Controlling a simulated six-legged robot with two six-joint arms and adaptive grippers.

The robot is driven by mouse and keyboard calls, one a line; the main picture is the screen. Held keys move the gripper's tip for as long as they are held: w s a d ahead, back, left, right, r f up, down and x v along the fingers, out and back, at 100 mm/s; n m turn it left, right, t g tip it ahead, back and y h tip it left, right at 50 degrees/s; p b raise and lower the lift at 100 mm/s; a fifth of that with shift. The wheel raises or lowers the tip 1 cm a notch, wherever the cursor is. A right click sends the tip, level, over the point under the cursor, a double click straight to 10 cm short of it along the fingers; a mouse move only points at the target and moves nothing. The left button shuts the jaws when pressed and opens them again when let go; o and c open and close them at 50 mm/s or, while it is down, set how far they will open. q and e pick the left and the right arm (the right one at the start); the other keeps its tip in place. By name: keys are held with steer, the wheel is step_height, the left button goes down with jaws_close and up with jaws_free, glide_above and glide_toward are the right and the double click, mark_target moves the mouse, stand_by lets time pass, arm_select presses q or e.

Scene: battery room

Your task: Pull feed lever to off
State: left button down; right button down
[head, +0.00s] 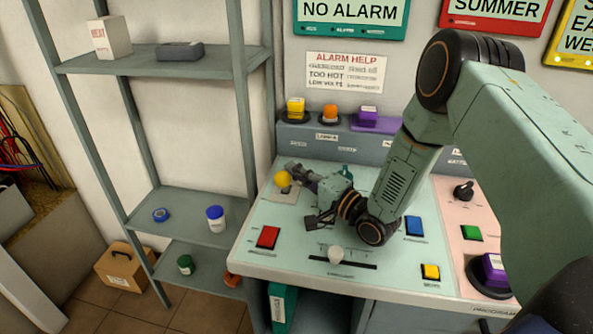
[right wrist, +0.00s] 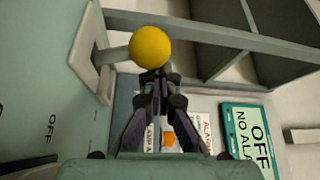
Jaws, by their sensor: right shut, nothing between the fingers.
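A lever with a yellow ball knob (head: 282,180) stands on a pale plate at the back left of the console top. Its label is too small to read. In the right wrist view the yellow knob (right wrist: 150,47) sits on a grey rod coming out of the plate. My right gripper (head: 294,169) is shut and empty, with its fingertips close by the knob. In the right wrist view its fingertips (right wrist: 153,76) meet just below the knob; I cannot tell whether they touch it. An "OFF" marking (right wrist: 52,129) shows on the panel. My left gripper is not in view.
The console (head: 262,222) also holds a red button (head: 268,237), a white-knobbed slider (head: 335,255), a blue button (head: 414,226) and a yellow button (head: 430,272). Several lamps stand along its back ledge. A metal shelf (head: 180,222) stands left of the console.

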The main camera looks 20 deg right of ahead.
steer(key=shift+s+a+f, duration=0.2)
steer(key=shift+a, duration=0.05)
step_height(320, 180, up, 11)
steer(key=shift+d+f, duration=0.2)
stand_by(0.6)
steer(key=shift+w+d, duration=0.1)
steer(key=shift+w, duration=0.15)
